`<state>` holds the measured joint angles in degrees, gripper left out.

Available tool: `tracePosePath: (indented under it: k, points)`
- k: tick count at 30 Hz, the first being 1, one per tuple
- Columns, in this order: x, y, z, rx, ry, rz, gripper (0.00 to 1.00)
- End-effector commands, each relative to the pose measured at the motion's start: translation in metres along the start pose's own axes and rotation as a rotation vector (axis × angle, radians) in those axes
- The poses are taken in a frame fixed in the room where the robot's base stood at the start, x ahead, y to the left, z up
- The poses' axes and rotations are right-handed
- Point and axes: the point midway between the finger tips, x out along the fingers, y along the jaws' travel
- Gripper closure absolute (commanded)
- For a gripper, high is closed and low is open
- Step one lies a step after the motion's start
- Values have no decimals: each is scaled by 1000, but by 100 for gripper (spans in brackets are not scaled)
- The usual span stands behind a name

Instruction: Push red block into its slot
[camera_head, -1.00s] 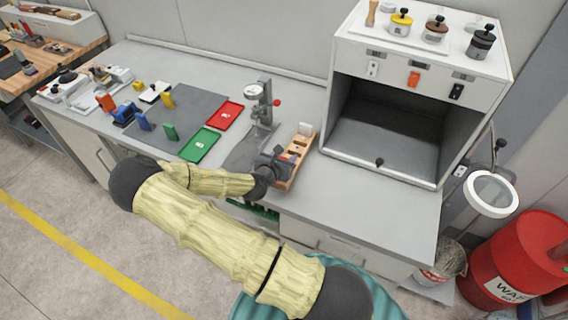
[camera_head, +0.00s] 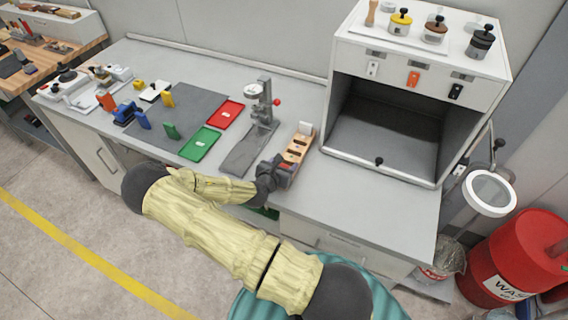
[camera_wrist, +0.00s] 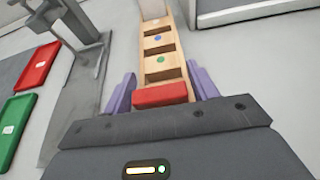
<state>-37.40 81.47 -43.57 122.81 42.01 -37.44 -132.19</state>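The wooden rack (camera_head: 299,149) lies on the bench right of the upright stand. In the wrist view the rack (camera_wrist: 145,62) shows several slots with white, blue and green dots. The red block (camera_wrist: 160,94) is at the rack's near end, crosswise, close in front of my gripper's dark body. My gripper (camera_wrist: 162,90) has its two purple fingers spread apart, one on each side of the block and rack end. I cannot tell whether they touch the block or how deep it sits. In the head view my gripper (camera_head: 284,170) covers the rack's near end.
The grey stand (camera_head: 262,105) is left of the rack. A red tray (camera_head: 225,114) and green tray (camera_head: 200,143) lie farther left. A white open-fronted cabinet (camera_head: 425,165) stands to the right. Bare bench lies between rack and cabinet.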

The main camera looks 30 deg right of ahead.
Motion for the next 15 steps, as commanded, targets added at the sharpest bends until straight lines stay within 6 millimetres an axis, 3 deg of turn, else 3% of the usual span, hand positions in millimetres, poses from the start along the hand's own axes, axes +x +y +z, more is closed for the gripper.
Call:
tracePosePath:
  k: [15]
  points:
    - [-8,1,2,-1,0,1,33]
